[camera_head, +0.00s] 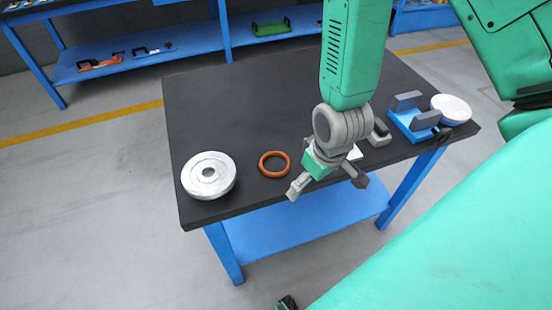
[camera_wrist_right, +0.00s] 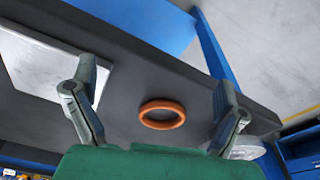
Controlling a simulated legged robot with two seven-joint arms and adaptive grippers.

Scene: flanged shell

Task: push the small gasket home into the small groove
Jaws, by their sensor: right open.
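An orange ring, the small gasket (camera_head: 275,164), lies flat on the dark table near its front edge. It also shows in the right wrist view (camera_wrist_right: 162,124), seen between my fingers and apart from them. A round silver flanged part (camera_head: 208,174) stands left of the ring; its edge shows behind a finger in the right wrist view (camera_wrist_right: 246,150). I cannot make out which of its recesses is the small groove. My right gripper (camera_head: 327,187) is open and empty, above the table's front edge, right of the ring. My left gripper is not in view.
The dark table (camera_head: 225,110) is clear at the back left. A white plate (camera_wrist_right: 45,65) lies beside the ring, mostly hidden in the head view. A blue fixture (camera_head: 412,122) and a white disc (camera_head: 452,108) stand at the right. A blue shelf (camera_head: 150,48) is behind.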

